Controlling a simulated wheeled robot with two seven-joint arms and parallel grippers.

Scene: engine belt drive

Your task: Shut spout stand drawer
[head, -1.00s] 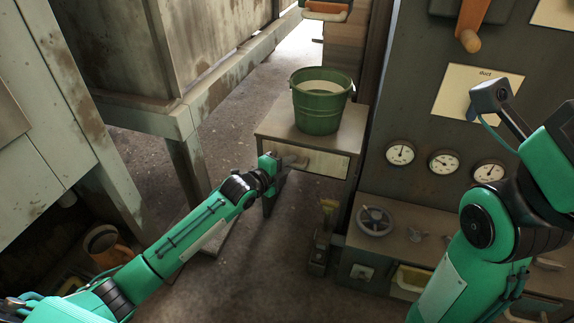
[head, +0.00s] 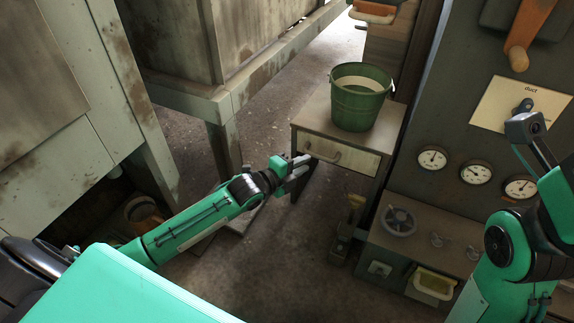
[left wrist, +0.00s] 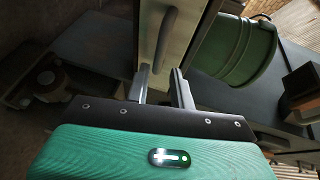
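The spout stand (head: 312,120) is a small grey table with a green bucket on its top. Its pale drawer front (head: 352,160) faces me and has a dark bar handle (head: 325,155); I cannot tell whether a small gap stands behind the front. My left gripper (head: 300,166) is at the left end of the drawer front, near the handle. In the left wrist view the left gripper (left wrist: 161,85) has its two fingers apart with nothing between them. The handle (left wrist: 165,38) lies just beyond the fingertips.
The green bucket (head: 360,97) stands on the stand. A dark panel with gauges (head: 476,172) and a low cabinet with a handwheel (head: 398,221) are to the right. A worn bench leg (head: 224,150) is to the left.

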